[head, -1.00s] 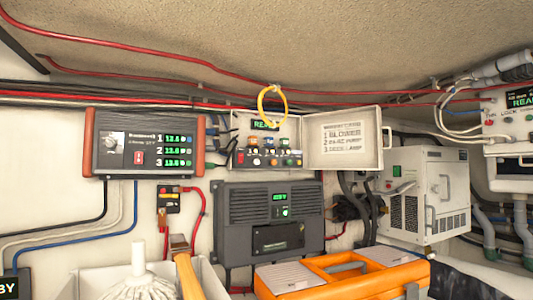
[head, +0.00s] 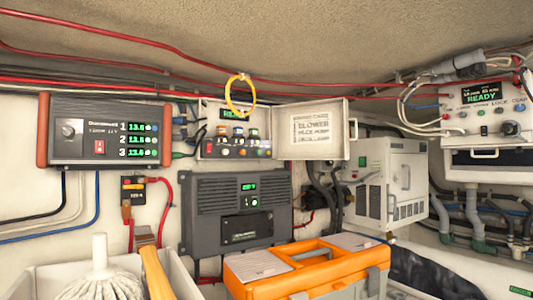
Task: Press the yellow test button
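Neither of my grippers is in view. An open control box (head: 205,138) hangs on the wall left of centre, with a lit green display and a row of small coloured controls, some with yellow-orange tops. Its lid (head: 322,150), with printed lines including "BLOWER", is swung open to the right. Another panel (head: 485,112) at the upper right has a green "READY" display and small coloured buttons below it. I cannot make out which control is the yellow test button; the labels are too small to read.
A charger with three green readouts (head: 83,150) is at the left. A grey unit (head: 190,215) sits below the box, and a white cabinet (head: 378,190) right of it. An orange toolbox (head: 325,250), a mop (head: 100,275) and a brush handle (head: 155,270) stand in front. A yellow ring (head: 230,103) hangs above the box.

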